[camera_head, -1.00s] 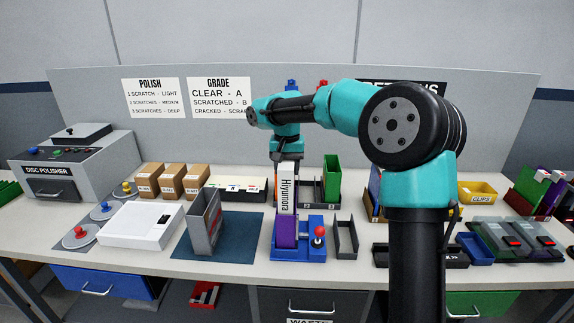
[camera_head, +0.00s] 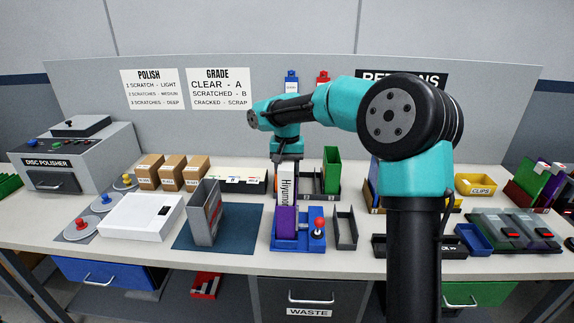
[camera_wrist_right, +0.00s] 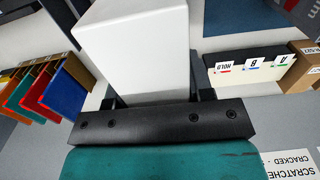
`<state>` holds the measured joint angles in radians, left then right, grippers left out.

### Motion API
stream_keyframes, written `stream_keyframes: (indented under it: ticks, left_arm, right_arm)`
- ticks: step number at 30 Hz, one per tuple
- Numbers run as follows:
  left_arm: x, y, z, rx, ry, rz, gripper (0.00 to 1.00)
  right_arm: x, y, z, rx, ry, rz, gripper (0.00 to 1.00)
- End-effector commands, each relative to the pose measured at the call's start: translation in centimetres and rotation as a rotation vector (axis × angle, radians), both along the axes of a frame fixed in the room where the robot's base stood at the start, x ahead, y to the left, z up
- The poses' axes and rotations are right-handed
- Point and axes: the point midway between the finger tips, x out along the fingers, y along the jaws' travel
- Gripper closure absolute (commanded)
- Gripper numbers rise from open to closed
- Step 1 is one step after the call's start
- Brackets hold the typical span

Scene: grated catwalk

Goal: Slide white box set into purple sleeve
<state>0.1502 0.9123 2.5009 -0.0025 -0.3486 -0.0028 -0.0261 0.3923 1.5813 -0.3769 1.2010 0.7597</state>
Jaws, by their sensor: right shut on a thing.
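The white box set (camera_head: 287,184), with "Hiyumo…" lettering down its spine, stands upright below my right gripper (camera_head: 286,160). My right gripper is shut on its upper end; the wrist view shows the white box (camera_wrist_right: 142,50) between the fingers. The purple sleeve (camera_head: 286,222) stands upright in a blue holder (camera_head: 290,243) with a red-knobbed lever (camera_head: 318,226). The box's lower end is hidden by the sleeve's front and appears to be inside it; its depth cannot be told. My left gripper is not in view.
A grey upright case (camera_head: 204,212) stands on a dark blue mat (camera_head: 240,228) to the left. A narrow dark tray (camera_head: 345,232) is just right of the holder. A green case (camera_head: 332,170) stands behind. My right arm covers part of the bench's right side.

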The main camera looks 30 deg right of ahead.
Motion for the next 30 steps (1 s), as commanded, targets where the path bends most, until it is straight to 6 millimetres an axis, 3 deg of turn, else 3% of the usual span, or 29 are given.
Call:
stream_keyframes:
  ticks: [30]
  left_arm:
    - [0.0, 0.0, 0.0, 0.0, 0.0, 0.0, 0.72]
  right_arm:
    - [0.0, 0.0, -3.1, 0.0, -0.001, 0.0, 1.0]
